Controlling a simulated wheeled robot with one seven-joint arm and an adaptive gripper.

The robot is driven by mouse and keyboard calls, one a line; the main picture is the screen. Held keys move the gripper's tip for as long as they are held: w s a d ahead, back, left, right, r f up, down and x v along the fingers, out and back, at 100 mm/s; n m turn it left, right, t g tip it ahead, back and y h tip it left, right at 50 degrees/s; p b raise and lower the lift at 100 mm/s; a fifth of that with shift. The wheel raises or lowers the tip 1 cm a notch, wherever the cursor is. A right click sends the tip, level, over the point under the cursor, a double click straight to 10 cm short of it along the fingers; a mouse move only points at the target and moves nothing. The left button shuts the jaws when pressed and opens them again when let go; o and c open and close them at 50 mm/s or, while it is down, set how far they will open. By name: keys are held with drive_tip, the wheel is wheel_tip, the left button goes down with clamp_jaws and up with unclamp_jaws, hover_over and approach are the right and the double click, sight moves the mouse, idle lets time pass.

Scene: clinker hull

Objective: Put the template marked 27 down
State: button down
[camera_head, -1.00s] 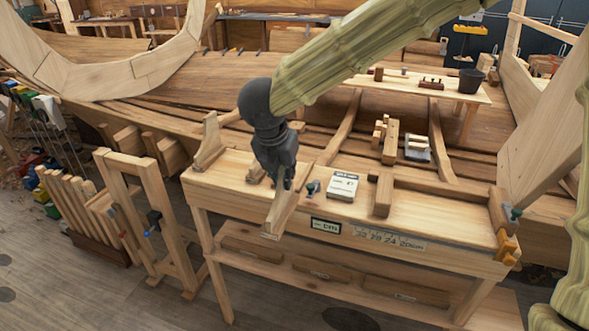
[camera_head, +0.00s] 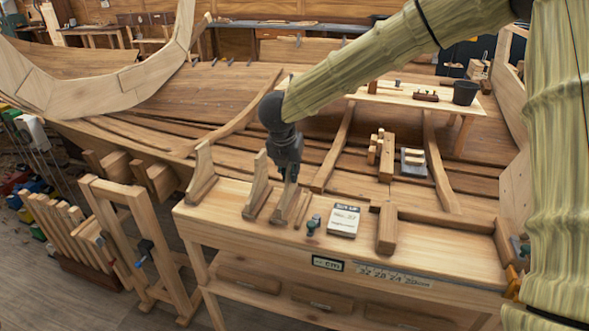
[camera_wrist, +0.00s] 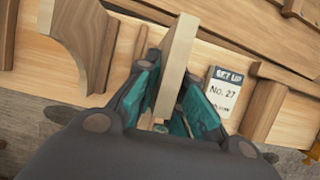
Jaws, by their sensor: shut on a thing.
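My gripper (camera_head: 288,177) is shut on a pale wooden template (camera_head: 284,205), which is upright over the left part of the workbench (camera_head: 240,222). In the wrist view the template (camera_wrist: 177,60) stands edge-on between the teal finger pads (camera_wrist: 167,88). Its lower end looks at or just above the bench top; I cannot tell if it touches. No number is readable on it. A card (camera_head: 344,220) to its right reads "SET UP No. 27" in the wrist view (camera_wrist: 221,92). Two similar templates stand to its left, a near one (camera_head: 258,190) and a farther one (camera_head: 201,178).
The planked hull lies behind the bench.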

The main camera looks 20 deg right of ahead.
drive_tip(key=shift+w+d+p, duration=0.3)
drive_tip(key=shift+w+d, duration=0.2)
drive_tip(key=shift+w, duration=0.2)
drive_tip(key=shift+w+d+p, duration=0.25)
drive_tip(key=shift+w+d, duration=0.2)
drive_tip(key=shift+w, duration=0.2)
drive_tip(key=shift+d+f+p, duration=0.1)
drive_tip(key=shift+f+p, duration=0.3)
wheel_tip(320, 180, down, 3)
drive_tip(key=shift+w+r+p, duration=0.1)
drive_tip(key=shift+w+p, duration=0.05)
drive_tip(key=shift+p, duration=0.45)
drive_tip(key=shift+f, duration=0.2)
drive_tip(key=c, duration=1.5)
unclamp_jaws()
